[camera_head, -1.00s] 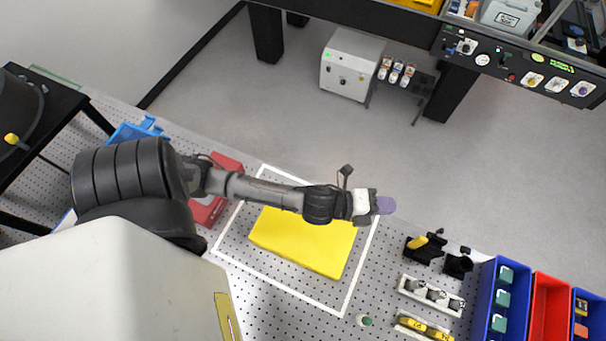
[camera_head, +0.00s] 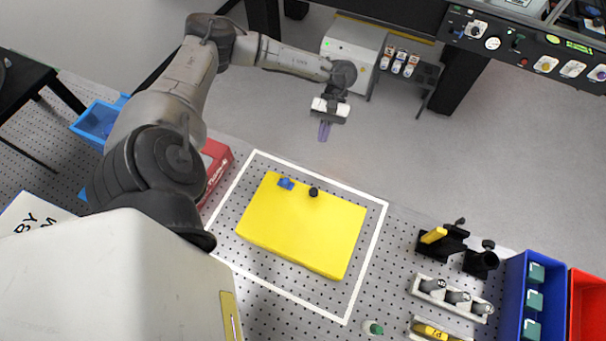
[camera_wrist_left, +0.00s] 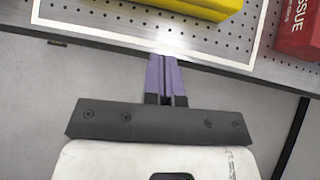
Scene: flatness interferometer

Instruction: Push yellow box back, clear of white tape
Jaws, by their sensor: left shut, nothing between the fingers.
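The yellow box (camera_head: 300,228) lies on the perforated table inside a white tape rectangle (camera_head: 372,240). In the head view all its visible sides are inside the tape, with bare table between. A blue knob and a black knob show at its far edge. My left gripper (camera_head: 324,131) is shut and empty, out past the table's far edge, apart from the box. In the left wrist view the purple fingers (camera_wrist_left: 166,80) are together, pointing at the tape line (camera_wrist_left: 140,42), with the yellow box (camera_wrist_left: 190,8) beyond it. My right gripper is not in view.
A red box (camera_head: 214,165) and a blue tray (camera_head: 98,120) are left of the tape. Black mounts (camera_head: 442,240), a grey holder (camera_head: 452,298) and a blue bin (camera_head: 522,300) stand to the right. Open floor lies beyond the table's far edge.

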